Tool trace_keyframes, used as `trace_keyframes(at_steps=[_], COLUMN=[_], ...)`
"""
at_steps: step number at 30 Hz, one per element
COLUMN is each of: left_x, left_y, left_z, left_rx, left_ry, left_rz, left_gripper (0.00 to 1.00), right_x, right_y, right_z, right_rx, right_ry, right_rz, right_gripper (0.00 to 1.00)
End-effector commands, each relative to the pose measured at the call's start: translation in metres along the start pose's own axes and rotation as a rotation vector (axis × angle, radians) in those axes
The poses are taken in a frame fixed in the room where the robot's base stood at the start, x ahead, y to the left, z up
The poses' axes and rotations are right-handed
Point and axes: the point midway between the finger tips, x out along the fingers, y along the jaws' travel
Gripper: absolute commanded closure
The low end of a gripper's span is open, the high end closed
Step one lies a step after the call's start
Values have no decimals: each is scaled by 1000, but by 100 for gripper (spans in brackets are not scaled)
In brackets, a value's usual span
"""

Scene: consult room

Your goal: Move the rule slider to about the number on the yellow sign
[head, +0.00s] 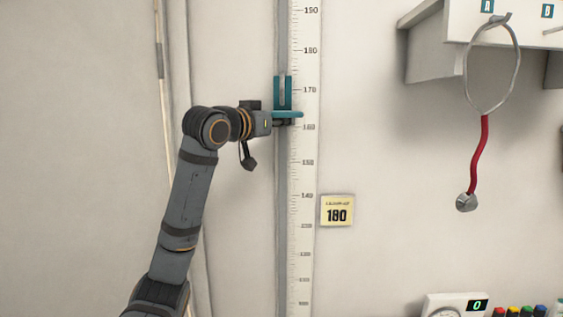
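The rule slider (283,92) is teal, with an upright plate and a flat ledge, on the tall white wall rule (303,145). In the head view its ledge sits between the 160 and 170 marks, a little nearer 160. The yellow sign (337,210) on the wall right of the rule reads 180. My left gripper (281,122) reaches in from the left, at the slider just under its ledge. Its fingertips are small and dark there, so I cannot tell whether they are closed on it. My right gripper is out of view.
A stethoscope (471,150) with a red tube hangs from a white wall shelf (428,50) at the upper right. A white device with a dial and display (455,305) and several coloured caps (520,311) stand at the lower right. The rule above the slider is clear.

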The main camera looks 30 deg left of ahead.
Motion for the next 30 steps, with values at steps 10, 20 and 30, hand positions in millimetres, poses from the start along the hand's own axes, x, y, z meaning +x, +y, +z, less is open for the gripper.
trace_keyframes(at_steps=[10, 20, 30], left_x=[-27, -54, -82], left_y=[0, -1, 0], left_z=[2, 2, 2], left_rx=[2, 2, 2], left_ry=[3, 4, 3], left_rz=[-2, -2, -2], left_gripper=[81, 81, 81], right_x=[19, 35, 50], right_y=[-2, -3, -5], right_z=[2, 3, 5], right_rx=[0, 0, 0], right_ry=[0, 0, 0], right_rz=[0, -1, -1], right_gripper=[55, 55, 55])
